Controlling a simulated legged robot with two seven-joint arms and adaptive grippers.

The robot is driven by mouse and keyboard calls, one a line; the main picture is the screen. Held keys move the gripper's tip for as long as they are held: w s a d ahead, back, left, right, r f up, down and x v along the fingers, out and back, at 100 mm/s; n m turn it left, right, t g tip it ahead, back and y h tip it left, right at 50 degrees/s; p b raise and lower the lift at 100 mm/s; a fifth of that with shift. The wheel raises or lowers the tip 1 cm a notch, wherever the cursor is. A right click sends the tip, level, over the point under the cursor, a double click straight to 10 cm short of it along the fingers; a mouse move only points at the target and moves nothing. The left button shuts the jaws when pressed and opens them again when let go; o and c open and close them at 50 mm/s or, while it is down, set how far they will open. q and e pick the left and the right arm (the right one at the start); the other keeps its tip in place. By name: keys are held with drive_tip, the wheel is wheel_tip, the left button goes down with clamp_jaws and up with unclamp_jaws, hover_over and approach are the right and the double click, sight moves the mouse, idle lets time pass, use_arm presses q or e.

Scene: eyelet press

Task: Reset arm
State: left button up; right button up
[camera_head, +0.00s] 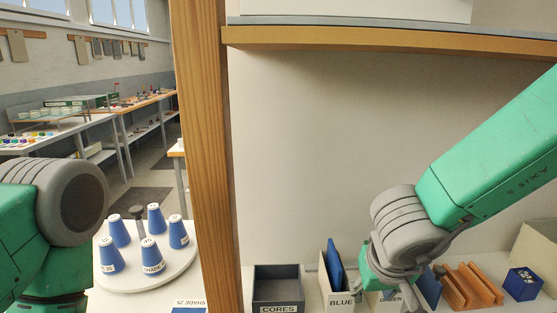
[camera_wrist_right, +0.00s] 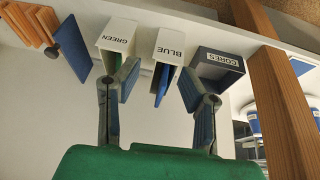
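My right arm reaches down from the right in the head view, with the right gripper (camera_head: 390,300) low, in front of the box labelled GREEN (camera_head: 388,296). In the right wrist view, which is upside down, the gripper (camera_wrist_right: 158,80) has its two fingers spread apart, with nothing held between them. Beyond the gap is the white box labelled BLUE (camera_wrist_right: 170,44), with a blue plate in it. The GREEN box (camera_wrist_right: 116,40) is behind one finger and the dark CORES box (camera_wrist_right: 219,62) behind the other. Part of my left arm shows at the left; its gripper is out of view.
The CORES box (camera_head: 277,286) stands beside a wooden post (camera_head: 208,150). Orange racks (camera_head: 470,286) and a small blue box (camera_head: 522,284) are at right. A white turntable (camera_head: 150,272) bears several blue cones. A shelf (camera_head: 390,40) hangs above.

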drive_tip(key=s+d+f+b, duration=0.2)
drive_tip(key=s+d+f, duration=0.1)
drive_tip(key=f, duration=0.6)
drive_tip(key=s+d+f+h+b, duration=0.1)
drive_tip(key=s+d+f+b, duration=0.15)
drive_tip(key=f, duration=0.55)
drive_tip(key=s+d+f+b, duration=0.2)
drive_tip(key=s+d+f, duration=0.2)
drive_tip(key=f, duration=0.5)
drive_tip(key=s+d+f+g+y+b, duration=0.1)
drive_tip(key=s+f+g, duration=0.1)
drive_tip(key=s+f, duration=0.3)
drive_tip(key=s+d+f+g+b, duration=0.1)
drive_tip(key=s+f+b, duration=0.1)
drive_tip(key=s+f, duration=0.4)
drive_tip(key=s, duration=0.4)
drive_tip(key=shift+s+d+n+g+y, duration=0.15)
drive_tip(key=shift+s+n+g+y, duration=0.15)
drive_tip(key=shift+g+y, duration=0.1)
drive_tip(key=shift+w, duration=0.2)
